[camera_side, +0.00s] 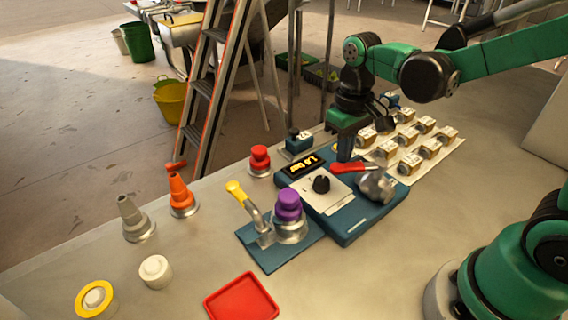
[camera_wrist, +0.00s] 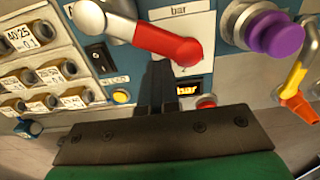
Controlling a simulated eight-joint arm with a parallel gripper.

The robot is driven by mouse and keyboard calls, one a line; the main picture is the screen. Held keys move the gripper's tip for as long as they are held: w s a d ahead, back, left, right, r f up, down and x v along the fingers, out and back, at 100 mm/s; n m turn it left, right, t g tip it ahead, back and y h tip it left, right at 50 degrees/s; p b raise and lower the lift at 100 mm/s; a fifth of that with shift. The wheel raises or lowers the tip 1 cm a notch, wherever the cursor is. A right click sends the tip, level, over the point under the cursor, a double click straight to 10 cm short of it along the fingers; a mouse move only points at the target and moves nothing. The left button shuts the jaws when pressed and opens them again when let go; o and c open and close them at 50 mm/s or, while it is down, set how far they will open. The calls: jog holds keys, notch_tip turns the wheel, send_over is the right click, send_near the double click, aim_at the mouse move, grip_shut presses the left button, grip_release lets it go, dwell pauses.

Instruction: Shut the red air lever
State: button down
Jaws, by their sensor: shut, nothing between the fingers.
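The red air lever (camera_side: 350,167) sits on the blue press panel (camera_side: 352,232) in the side view, running left from a grey metal valve body (camera_side: 376,188). In the wrist view the red lever (camera_wrist: 168,42) slants from the metal body (camera_wrist: 88,18) at upper left down to a rounded red end. My gripper (camera_side: 344,155) points down just behind the lever, close to its red handle. In the wrist view the dark fingers (camera_wrist: 160,78) are together and empty, just below the lever. I cannot tell whether they touch it.
A purple knob (camera_side: 289,204) and a yellow-handled lever (camera_side: 243,200) stand further left. Labelled blocks (camera_side: 410,163) fill a tray to the right. A red tray (camera_side: 241,299) lies in front.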

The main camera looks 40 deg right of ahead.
jog(key=shift+s+a, duration=0.1)
jog(key=shift+a, duration=0.05)
jog(key=shift+s+a, duration=0.7)
jog(key=shift+s, duration=0.25)
jog(key=shift+s+a, duration=0.2)
jog(key=shift+s, duration=0.25)
jog(key=shift+w+r, duration=0.1)
jog(key=shift+w, duration=0.35)
notch_tip(320, 180, up, 10)
